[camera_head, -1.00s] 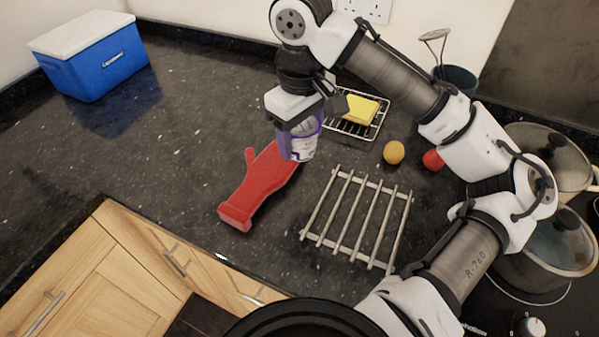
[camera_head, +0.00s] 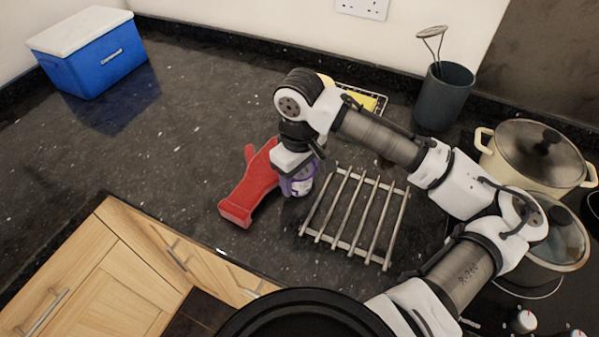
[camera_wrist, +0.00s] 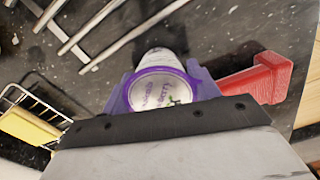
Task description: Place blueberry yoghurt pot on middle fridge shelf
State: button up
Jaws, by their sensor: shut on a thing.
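The blueberry yoghurt pot (camera_head: 300,184) is white and purple and is held in my gripper (camera_head: 298,174), low over the worktop between the red oven glove and the metal rack. In the wrist view the pot's lid (camera_wrist: 160,92) shows between the purple fingers of my gripper (camera_wrist: 162,95), which are shut on it. The pot looks upright; I cannot tell whether its base touches the worktop. No fridge or fridge shelf is in view.
A red oven glove (camera_head: 250,188) lies left of the pot, a slatted metal rack (camera_head: 356,218) right. Behind are a yellow sponge in a wire holder (camera_head: 372,103) and a dark utensil pot (camera_head: 444,97). Pans (camera_head: 535,160) stand right. A blue cool box (camera_head: 95,62) stands far left; the worktop between is clear.

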jog(key=shift+f, duration=0.2)
jog(key=o, duration=1.1)
jog(key=shift+c, duration=0.2)
